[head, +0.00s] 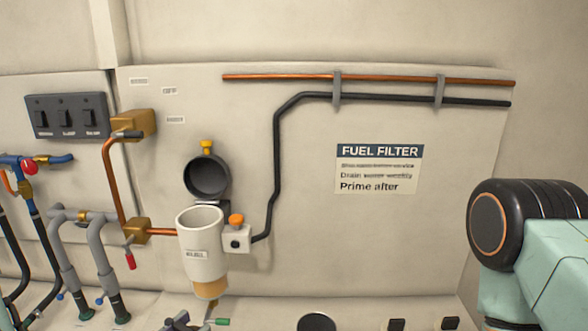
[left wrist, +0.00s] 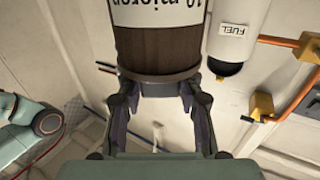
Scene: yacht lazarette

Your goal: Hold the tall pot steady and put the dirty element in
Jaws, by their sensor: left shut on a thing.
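A brown ribbed cylinder with a white "10 micron" label (left wrist: 157,49), which looks like the dirty element, is between the fingers of my left gripper (left wrist: 157,103). The fingers are shut on its end. A white open-topped filter pot (head: 201,253) with a tan lower bowl is on the wall panel. Its inside bottom is hidden. It also shows beside the element in the left wrist view (left wrist: 233,35). No separate tall pot shows. My right gripper is out of view.
The pot's black lid (head: 207,176) stands open above it. An orange-knobbed block (head: 237,235) and black pipe are at its right; copper pipe and brass blocks (head: 137,231) are at its left. Grey hoses (head: 101,255) stand further left. The panel under the sign (head: 378,168) is clear.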

